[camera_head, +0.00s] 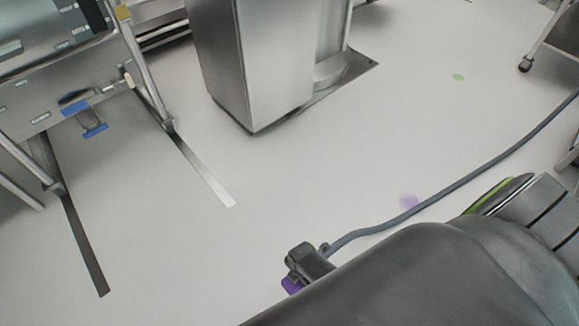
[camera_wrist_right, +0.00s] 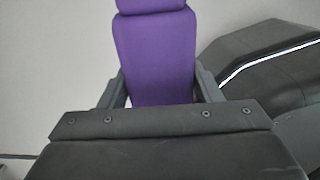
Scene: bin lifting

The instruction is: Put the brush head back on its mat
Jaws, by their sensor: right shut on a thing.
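My right gripper (camera_head: 308,265) comes in low in the head view, mostly hidden by my own dark arm. The right wrist view shows its two fingers (camera_wrist_right: 161,92) on either side of a flat purple piece, which I take to be the brush head (camera_wrist_right: 155,55). The gripper is shut on it. Only a small purple edge of it (camera_head: 292,285) shows in the head view. My left gripper is out of view.
A grey hose (camera_head: 470,178) runs along the floor from the right edge to beside my right gripper. A steel cabinet (camera_head: 250,65) stands at the back. A metal frame (camera_head: 70,75) with legs is at the left. The middle floor is clear.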

